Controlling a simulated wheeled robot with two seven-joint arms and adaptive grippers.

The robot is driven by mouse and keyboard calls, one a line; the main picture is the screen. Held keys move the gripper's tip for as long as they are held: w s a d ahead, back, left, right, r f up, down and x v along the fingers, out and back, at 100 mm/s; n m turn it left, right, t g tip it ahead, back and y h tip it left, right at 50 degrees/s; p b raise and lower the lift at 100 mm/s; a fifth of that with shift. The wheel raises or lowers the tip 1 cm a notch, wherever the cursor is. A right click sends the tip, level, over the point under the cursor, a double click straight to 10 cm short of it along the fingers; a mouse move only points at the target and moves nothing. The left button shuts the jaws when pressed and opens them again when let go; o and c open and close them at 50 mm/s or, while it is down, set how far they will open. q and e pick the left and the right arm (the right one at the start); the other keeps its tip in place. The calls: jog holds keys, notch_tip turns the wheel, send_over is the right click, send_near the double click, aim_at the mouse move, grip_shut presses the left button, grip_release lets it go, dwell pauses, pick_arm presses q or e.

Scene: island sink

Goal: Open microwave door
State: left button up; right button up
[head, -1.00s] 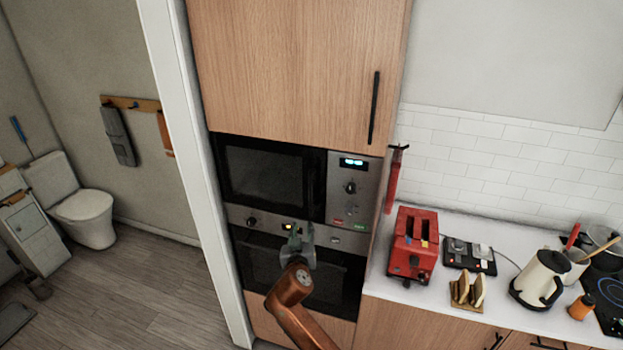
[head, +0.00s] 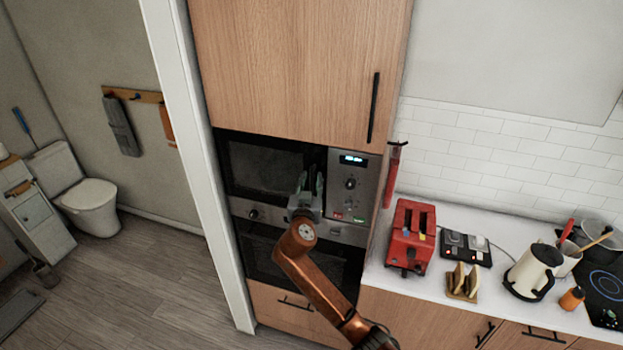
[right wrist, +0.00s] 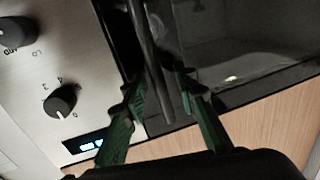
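The microwave is built into the tall wooden cabinet in the head view. Its dark glass door (head: 262,168) appears shut, with the steel control panel (head: 350,185) to its right. My right gripper (head: 308,183) is in front of the door's right edge, beside the panel. In the right wrist view, the dark bar handle (right wrist: 152,50) of the door runs between the two green fingers of my right gripper (right wrist: 162,82). The fingers are open, one on each side of the bar, with gaps visible. My left gripper is not in view.
An oven (head: 262,258) sits below the microwave. A red toaster (head: 411,238), a toast rack (head: 462,282) and a kettle (head: 533,272) stand on the counter to the right. A white door frame (head: 198,170) borders the cabinet's left side.

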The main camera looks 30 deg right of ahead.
grip_shut()
dwell(0.3)
dwell(0.5)
